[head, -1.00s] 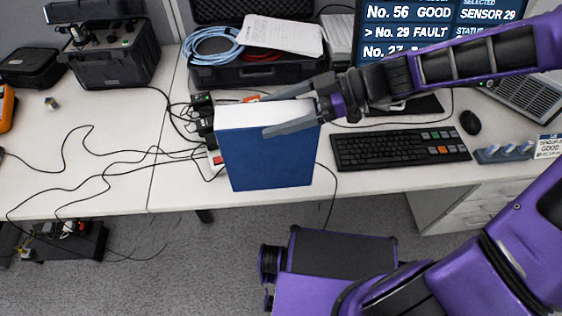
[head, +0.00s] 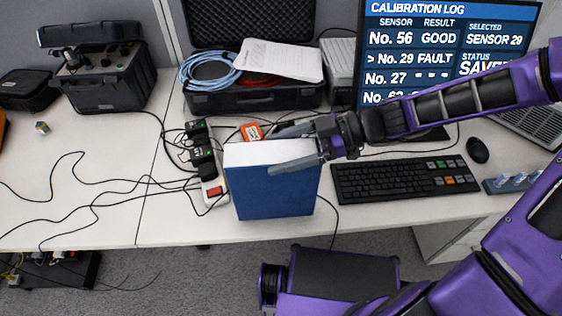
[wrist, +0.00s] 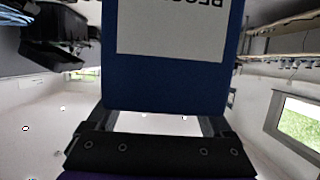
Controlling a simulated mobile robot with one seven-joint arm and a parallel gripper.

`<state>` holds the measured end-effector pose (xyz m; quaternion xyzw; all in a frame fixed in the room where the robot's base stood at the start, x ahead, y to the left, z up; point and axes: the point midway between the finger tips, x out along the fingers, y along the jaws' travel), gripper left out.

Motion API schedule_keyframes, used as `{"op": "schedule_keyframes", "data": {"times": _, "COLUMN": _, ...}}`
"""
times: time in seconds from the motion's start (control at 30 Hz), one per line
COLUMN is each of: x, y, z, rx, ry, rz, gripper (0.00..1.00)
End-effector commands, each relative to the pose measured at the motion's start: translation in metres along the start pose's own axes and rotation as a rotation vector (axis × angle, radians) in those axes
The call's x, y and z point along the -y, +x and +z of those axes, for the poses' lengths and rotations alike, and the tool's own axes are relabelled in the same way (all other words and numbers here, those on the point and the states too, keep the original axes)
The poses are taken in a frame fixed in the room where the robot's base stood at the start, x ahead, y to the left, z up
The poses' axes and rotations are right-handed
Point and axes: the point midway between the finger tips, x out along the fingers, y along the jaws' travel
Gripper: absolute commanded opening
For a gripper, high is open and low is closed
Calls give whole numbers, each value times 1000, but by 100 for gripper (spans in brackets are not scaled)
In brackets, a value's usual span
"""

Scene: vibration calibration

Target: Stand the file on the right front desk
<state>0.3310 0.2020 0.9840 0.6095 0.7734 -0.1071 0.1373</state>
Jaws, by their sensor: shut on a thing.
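The file (head: 272,190) is a blue box file with a pale top, upright over the front of the right front desk (head: 385,212). My gripper (head: 283,149) reaches in from the right and is shut on its upper part, one finger along each broad side. The wrist view shows the file's blue face (wrist: 170,85) with a white label, its lettering upside down, between the gripper fingers (wrist: 165,122). I cannot tell whether the file's bottom touches the desk; its lower edge appears just inside the desk's front edge.
A power strip (head: 213,190) and cables lie left of the file. A keyboard (head: 404,180) and mouse (head: 477,149) are to its right. An orange device (head: 252,131) and an open black case (head: 255,98) lie behind. A monitor (head: 440,40) stands at the back right.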

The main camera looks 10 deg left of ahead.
Motion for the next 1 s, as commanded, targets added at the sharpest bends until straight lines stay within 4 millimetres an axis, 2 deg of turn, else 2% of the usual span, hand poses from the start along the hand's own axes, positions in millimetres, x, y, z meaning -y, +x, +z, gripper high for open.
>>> {"op": "schedule_keyframes", "data": {"times": 0.2, "x": 0, "y": 11, "z": 26, "rx": -4, "ry": 1, "rz": -3, "gripper": 0}}
{"op": "schedule_keyframes", "data": {"times": 0.4, "x": 0, "y": 11, "z": 27, "rx": -2, "ry": 0, "rz": -1, "gripper": 0}}
{"op": "schedule_keyframes", "data": {"times": 0.43, "x": 0, "y": 10, "z": 28, "rx": 0, "ry": 0, "rz": -1, "gripper": 88}}
{"op": "schedule_keyframes", "data": {"times": 0.5, "x": 0, "y": 10, "z": 28, "rx": 0, "ry": 0, "rz": -1, "gripper": 100}}
{"op": "schedule_keyframes", "data": {"times": 0.8, "x": 0, "y": 7, "z": 28, "rx": 0, "ry": 1, "rz": 2, "gripper": 100}}
{"op": "schedule_keyframes", "data": {"times": 0.87, "x": -1, "y": 0, "z": 28, "rx": 0, "ry": 1, "rz": 4, "gripper": 100}}
{"op": "schedule_keyframes", "data": {"times": 1.0, "x": -1, "y": -24, "z": 28, "rx": 3, "ry": 1, "rz": 6, "gripper": 100}}
